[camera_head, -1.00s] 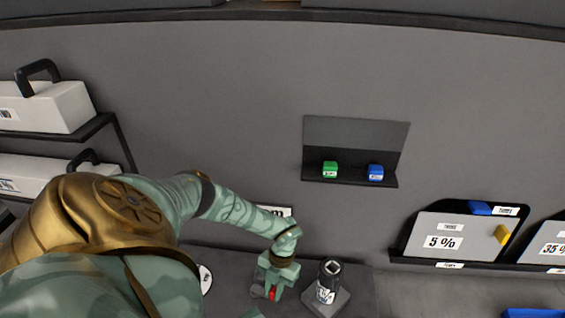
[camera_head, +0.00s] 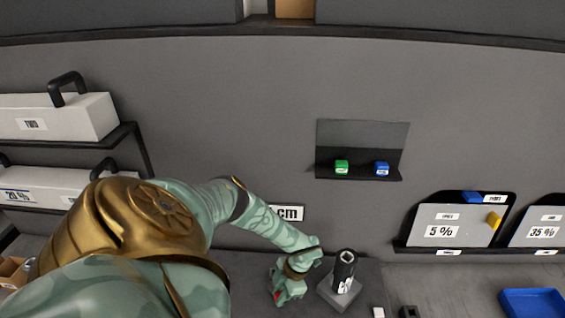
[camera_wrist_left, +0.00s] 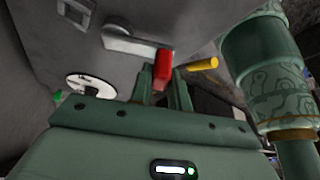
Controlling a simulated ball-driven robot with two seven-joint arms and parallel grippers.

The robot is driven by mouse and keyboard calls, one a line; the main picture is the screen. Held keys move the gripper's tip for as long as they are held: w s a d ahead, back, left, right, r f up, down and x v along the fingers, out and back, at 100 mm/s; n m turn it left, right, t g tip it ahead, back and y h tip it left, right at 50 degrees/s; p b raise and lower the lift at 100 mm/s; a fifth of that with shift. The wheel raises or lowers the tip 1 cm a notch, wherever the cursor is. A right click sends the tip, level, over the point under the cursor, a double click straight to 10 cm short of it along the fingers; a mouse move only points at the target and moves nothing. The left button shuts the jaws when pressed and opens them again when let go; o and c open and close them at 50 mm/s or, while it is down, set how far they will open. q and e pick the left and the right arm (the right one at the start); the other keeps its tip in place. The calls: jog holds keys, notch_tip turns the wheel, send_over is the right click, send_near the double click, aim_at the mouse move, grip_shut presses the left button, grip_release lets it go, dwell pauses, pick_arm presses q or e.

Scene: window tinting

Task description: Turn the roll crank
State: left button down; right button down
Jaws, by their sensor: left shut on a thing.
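The roll crank shows in the left wrist view as a grey crank arm (camera_wrist_left: 135,44) on a grey housing, with a red handle (camera_wrist_left: 162,70) at its end. My left gripper (camera_wrist_left: 165,88) is shut on the red handle, which stands between its fingers. In the head view my left gripper (camera_head: 284,293) is low in the middle, with a bit of red at its fingers. The rest of the crank is hidden there by my arm and gripper. My right gripper is not in view.
A dark cylinder on a square base (camera_head: 342,283) stands just right of my gripper. A yellow handle (camera_wrist_left: 203,64) and a white disc (camera_wrist_left: 91,86) flank the crank. A wall shelf (camera_head: 362,172) holds green and blue blocks. A blue tray (camera_head: 533,301) lies at right.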

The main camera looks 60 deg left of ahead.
pick_arm(q)
jog(key=shift+s+m, duration=0.35)
jog(key=shift+m, duration=0.15)
jog(key=c, duration=1.3)
grip_release()
jog(key=shift+a, duration=0.1)
jog(key=shift+w, duration=0.1)
jog(key=v, duration=1.6)
jog(key=shift+d+r, duration=0.1)
jog(key=shift+d, duration=0.1)
